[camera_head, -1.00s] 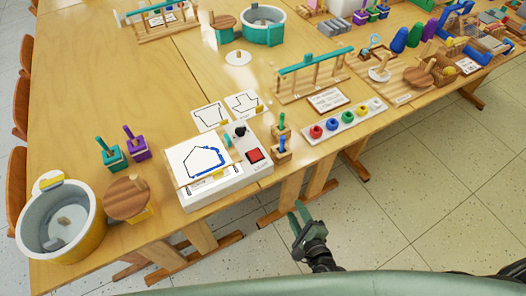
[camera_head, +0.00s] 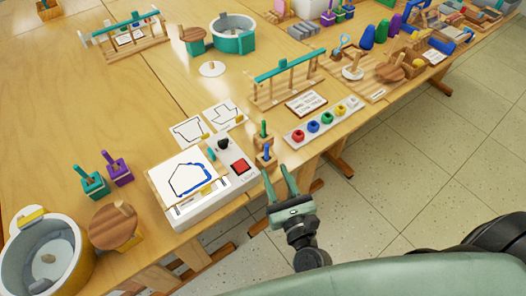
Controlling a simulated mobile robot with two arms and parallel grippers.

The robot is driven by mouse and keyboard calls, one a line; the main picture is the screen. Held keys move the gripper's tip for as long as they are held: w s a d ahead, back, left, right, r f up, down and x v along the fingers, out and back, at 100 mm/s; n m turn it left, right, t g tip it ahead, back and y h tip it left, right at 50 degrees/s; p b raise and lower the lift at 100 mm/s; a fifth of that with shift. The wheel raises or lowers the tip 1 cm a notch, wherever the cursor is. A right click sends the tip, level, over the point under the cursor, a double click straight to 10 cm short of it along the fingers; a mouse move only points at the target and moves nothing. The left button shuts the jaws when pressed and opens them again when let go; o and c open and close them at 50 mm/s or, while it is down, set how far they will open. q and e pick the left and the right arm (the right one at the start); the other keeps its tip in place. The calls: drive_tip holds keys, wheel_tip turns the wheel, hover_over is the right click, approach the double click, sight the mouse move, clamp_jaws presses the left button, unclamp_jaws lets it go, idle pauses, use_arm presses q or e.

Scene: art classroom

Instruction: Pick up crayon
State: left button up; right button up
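A blue crayon (camera_head: 266,152) stands upright in a small wooden block, at the table's front edge right of the drawing box. A green crayon (camera_head: 263,129) stands in a similar block just behind it. A teal crayon (camera_head: 82,174) and a purple crayon (camera_head: 108,158) stand in coloured blocks at the left. My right gripper (camera_head: 276,172) is open, its two green fingers spread and pointing toward the table edge. Its fingertips are just in front of the blue crayon's block, with nothing visible between them. Whether they touch the block cannot be told. My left gripper is not in view.
The white drawing box (camera_head: 210,200) with a red button stands left of the gripper. A white tray of coloured knobs (camera_head: 326,121) lies to its right. A wooden rack (camera_head: 287,85) with a teal bar stands behind. A round tub (camera_head: 45,255) is at the front left.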

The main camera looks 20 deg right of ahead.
sight(267, 154)
drive_tip(key=w, duration=0.2)
drive_tip(key=w+p, duration=0.1)
drive_tip(key=w, duration=0.2)
drive_tip(key=w+r+p, duration=0.1)
drive_tip(key=w, duration=0.1)
drive_tip(key=shift+w, duration=0.15)
drive_tip(key=shift+w+a, duration=0.1)
drive_tip(key=shift+w, duration=0.2)
clamp_jaws()
drive_tip(key=shift+s+f, duration=0.1)
idle(0.9)
